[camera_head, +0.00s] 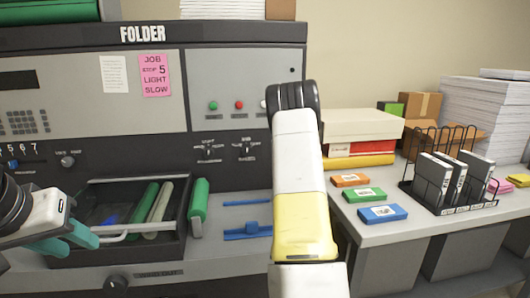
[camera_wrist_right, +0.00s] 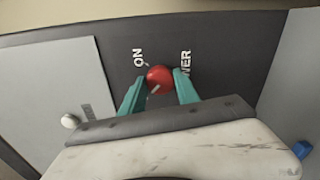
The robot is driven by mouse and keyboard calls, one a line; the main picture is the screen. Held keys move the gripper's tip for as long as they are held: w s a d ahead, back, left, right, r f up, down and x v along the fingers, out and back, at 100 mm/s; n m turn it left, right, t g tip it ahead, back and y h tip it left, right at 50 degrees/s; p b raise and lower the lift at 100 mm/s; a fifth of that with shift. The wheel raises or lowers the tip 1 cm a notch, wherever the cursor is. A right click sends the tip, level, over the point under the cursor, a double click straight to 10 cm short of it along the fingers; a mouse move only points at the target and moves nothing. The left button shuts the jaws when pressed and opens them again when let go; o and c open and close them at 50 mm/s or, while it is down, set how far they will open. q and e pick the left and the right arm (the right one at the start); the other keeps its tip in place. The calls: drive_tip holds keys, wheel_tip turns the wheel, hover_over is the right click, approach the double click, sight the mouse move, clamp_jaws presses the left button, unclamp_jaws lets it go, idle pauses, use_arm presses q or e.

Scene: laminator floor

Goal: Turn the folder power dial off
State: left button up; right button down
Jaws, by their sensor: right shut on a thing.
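The red power dial (camera_wrist_right: 159,78) shows in the right wrist view on a dark panel, between the white letters ON and a partly covered label ending in WER. A white mark on the dial points down and left in that view, away from ON. My right gripper (camera_wrist_right: 159,88) is shut on the dial, one teal finger on each side. In the head view my right arm hides the dial and that gripper. My left gripper (camera_head: 84,240) is at the left, its teal fingers apart, beside the open drawer's handle.
The folder machine (camera_head: 225,95) fills the left and middle. Its open drawer (camera_head: 120,250) holds green and pale rollers. A green roller (camera_head: 199,205) and blue parts (camera_head: 248,231) lie beside it. The side table (camera_head: 430,224) at right carries boxes, a wire rack (camera_head: 408,185) and paper stacks.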

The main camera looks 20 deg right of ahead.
drive_tip(key=shift+a, duration=0.1)
idle(0.3)
drive_tip(key=c, duration=0.9)
unclamp_jaws()
drive_tip(key=v, duration=0.7)
drive_tip(key=shift+s, duration=0.4)
